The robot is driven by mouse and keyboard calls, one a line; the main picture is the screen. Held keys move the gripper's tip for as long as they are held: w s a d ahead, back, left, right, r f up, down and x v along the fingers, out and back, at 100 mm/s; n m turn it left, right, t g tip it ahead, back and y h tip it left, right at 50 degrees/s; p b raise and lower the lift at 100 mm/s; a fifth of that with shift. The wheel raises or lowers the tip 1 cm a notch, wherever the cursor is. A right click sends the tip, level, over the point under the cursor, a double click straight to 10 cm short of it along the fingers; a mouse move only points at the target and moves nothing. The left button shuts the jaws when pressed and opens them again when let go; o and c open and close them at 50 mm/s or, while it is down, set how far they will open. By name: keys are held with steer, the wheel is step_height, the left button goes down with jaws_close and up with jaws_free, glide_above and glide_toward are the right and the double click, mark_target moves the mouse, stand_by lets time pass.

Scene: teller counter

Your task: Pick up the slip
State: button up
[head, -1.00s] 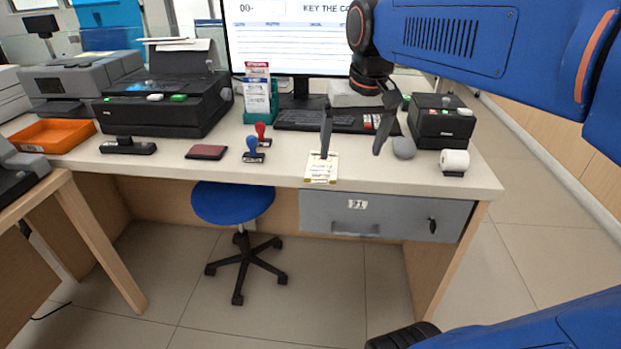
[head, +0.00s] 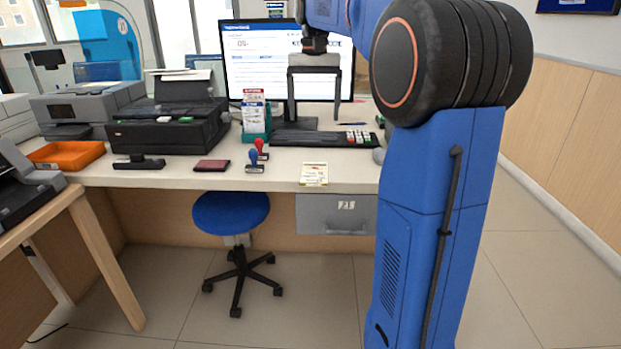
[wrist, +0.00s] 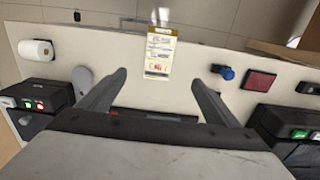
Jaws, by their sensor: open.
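The slip (head: 314,172) is a small cream printed paper with a yellowish border. It lies at the counter's front edge, and in the wrist view the slip (wrist: 161,52) appears to reach slightly past that edge. My gripper (head: 315,105) is raised above the counter in front of the monitor, with its fingers spread and nothing between them. In the wrist view my gripper (wrist: 160,79) has its fingertips on either side of the slip's line, with the slip ahead of them and apart from them.
A blue-handled stamp (head: 254,161), a red-handled stamp (head: 260,149) and a dark red pad (head: 212,165) lie left of the slip. A keyboard (head: 308,139) is behind it. A paper roll (wrist: 36,52) and mouse (wrist: 82,79) are on its other side.

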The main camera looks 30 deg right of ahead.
mark_target(315, 173)
step_height(315, 173, down, 17)
steer(key=shift+s+r, duration=0.1)
steer(key=shift+s, duration=0.05)
stand_by(0.6)
steer(key=shift+c, duration=0.3)
steer(key=c, duration=1.1)
